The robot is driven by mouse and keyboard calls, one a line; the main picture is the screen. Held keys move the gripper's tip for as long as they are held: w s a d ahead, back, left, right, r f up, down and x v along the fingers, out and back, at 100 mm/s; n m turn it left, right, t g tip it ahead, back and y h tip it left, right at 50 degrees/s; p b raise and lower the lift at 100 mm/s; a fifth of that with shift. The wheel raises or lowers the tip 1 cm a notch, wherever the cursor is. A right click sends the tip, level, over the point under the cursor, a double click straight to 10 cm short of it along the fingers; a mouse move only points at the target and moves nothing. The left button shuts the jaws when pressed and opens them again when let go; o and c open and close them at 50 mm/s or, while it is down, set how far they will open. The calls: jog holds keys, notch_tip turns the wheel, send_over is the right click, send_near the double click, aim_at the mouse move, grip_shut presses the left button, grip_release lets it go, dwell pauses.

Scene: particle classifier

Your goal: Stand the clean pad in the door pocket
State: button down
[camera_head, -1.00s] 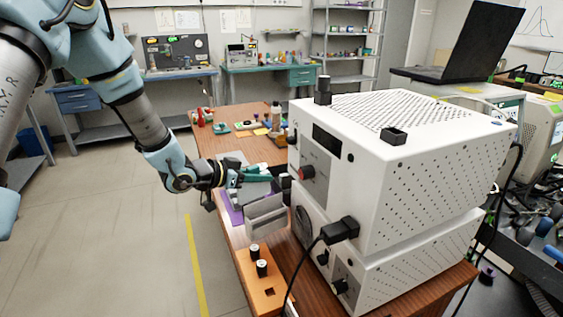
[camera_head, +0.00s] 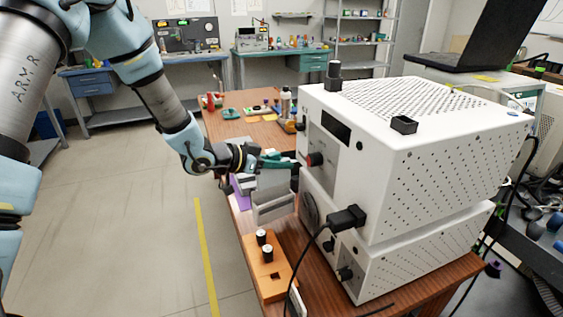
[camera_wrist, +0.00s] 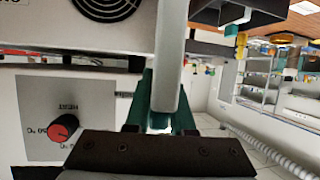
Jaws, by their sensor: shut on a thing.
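My gripper (camera_head: 280,160) has teal fingers and is beside the front of the white machine, left of its red knob. It is shut on a light grey slab, which I take to be the clean pad (camera_head: 270,181). In the wrist view the pad (camera_wrist: 172,60) is edge-on between the teal fingers (camera_wrist: 160,112). In the head view it hangs upright below the fingers. The grey door pocket (camera_head: 273,209) is just below and in front of it. I cannot tell whether the pad's lower edge is inside the pocket or behind it.
The white machine (camera_head: 440,170) stands close on the right, with a black plug and cable (camera_head: 346,218) on its front. An orange block (camera_head: 268,285) with black-topped vials is nearer. A purple item (camera_head: 242,187) lies left of the pad. Bottles and tools lie farther back on the table.

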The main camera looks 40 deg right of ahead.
aim_at(258, 184)
jog(key=shift+f+b, duration=2.25)
jog(key=shift+f, duration=0.95)
jog(key=shift+s+a+f+b, duration=0.1)
jog(key=shift+a+f+b, duration=0.1)
jog(key=shift+f+b, duration=0.5)
jog(key=shift+a+f+b, duration=0.2)
jog(key=shift+f+b, duration=0.25)
jog(key=shift+f, duration=0.45)
jog(key=shift+s+a+f+b, duration=0.1)
jog(key=shift+a+f+b, duration=0.1)
jog(key=shift+f+b, duration=0.5)
jog(key=shift+f, duration=0.1)
jog(key=c, duration=0.7)
grip_release()
jog(key=shift+d, duration=0.2)
jog(key=shift+o, duration=0.2)
jog(key=shift+w+a, duration=0.15)
jog(key=shift+a, duration=0.2)
jog(key=shift+h, duration=0.6)
jog(key=a+r, duration=0.2)
jog(key=w+a+r+b, duration=0.1)
jog(key=a+r, duration=0.1)
jog(key=a, duration=0.1)
jog(key=w+a+r, duration=0.1)
jog(key=a+r, duration=0.1)
jog(key=shift+a+r, duration=0.35)
jog(key=shift+s+a+r+g, duration=0.1)
jog(key=shift+a+r+g, duration=0.1)
jog(key=shift+r+g, duration=0.15)
jog(key=shift+r, duration=0.1)
